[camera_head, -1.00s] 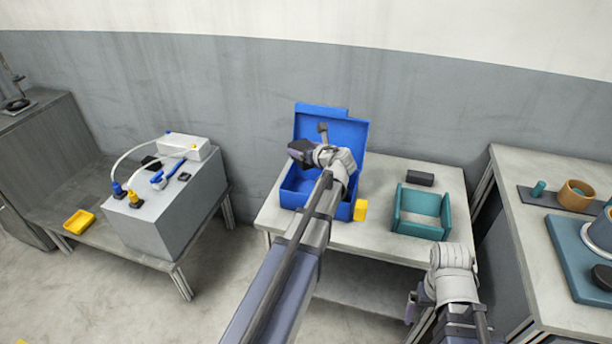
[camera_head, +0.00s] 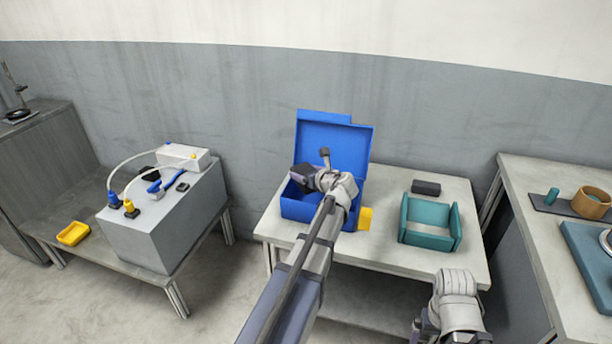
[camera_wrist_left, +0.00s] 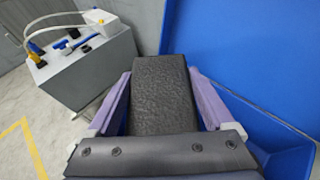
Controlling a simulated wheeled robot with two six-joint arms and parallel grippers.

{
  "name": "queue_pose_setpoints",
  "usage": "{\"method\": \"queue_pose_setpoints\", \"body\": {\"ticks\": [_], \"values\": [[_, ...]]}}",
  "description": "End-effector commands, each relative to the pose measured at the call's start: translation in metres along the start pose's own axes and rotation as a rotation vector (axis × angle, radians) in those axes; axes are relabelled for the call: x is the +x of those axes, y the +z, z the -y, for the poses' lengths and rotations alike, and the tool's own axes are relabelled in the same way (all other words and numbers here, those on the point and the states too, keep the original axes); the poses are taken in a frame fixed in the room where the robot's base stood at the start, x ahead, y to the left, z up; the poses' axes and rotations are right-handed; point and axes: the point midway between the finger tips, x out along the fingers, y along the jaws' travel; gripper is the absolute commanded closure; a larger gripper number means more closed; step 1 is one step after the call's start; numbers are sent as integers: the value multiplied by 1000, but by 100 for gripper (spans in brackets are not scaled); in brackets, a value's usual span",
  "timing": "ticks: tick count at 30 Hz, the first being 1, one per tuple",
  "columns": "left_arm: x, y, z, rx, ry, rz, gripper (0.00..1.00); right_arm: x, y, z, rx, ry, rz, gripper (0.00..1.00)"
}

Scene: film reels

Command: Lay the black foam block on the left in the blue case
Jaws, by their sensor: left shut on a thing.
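My left gripper (camera_head: 305,179) is over the blue case (camera_head: 333,141), in front of its raised lid. In the left wrist view it is shut on a black foam block (camera_wrist_left: 162,90), held between its purple fingers, with the blue case (camera_wrist_left: 245,50) behind and to the right. In the head view my wrist and arm hide much of the case's inside, so I cannot tell whether the block touches the case. My right arm (camera_head: 456,305) is low at the right; its fingers cannot be made out.
A teal open tray (camera_head: 428,242) and a dark block (camera_head: 426,187) are on the table right of the case. A yellow piece (camera_head: 365,218) is at the case's right side. A grey box with cables (camera_head: 150,232) and a yellow tray (camera_head: 73,233) stand left.

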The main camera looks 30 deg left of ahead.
Motion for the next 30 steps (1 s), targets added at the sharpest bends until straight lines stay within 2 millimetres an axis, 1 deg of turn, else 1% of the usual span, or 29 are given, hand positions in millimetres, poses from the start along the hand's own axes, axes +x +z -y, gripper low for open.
{"method": "queue_pose_setpoints", "body": {"ticks": [8,9,12,19,23,24,30], "values": [[3,-7,0,0,0,0,66,8,0,1,0,0,0,0],[2,-5,0,0,0,0,9,6,0,0,0,0,0,0],[2,-5,0,0,0,0,0,6,0,0,0,0,0,0],[2,-4,0,0,0,0,0,4,0,0,0,0,0,0],[-2,5,0,0,0,0,0,-5,0,0,0,0,0,0],[-10,3,-1,1,-2,0,0,-6,0,-1,0,0,0,0],[-54,3,-1,2,-3,0,0,-24,1,-2,0,0,0,0]]}}
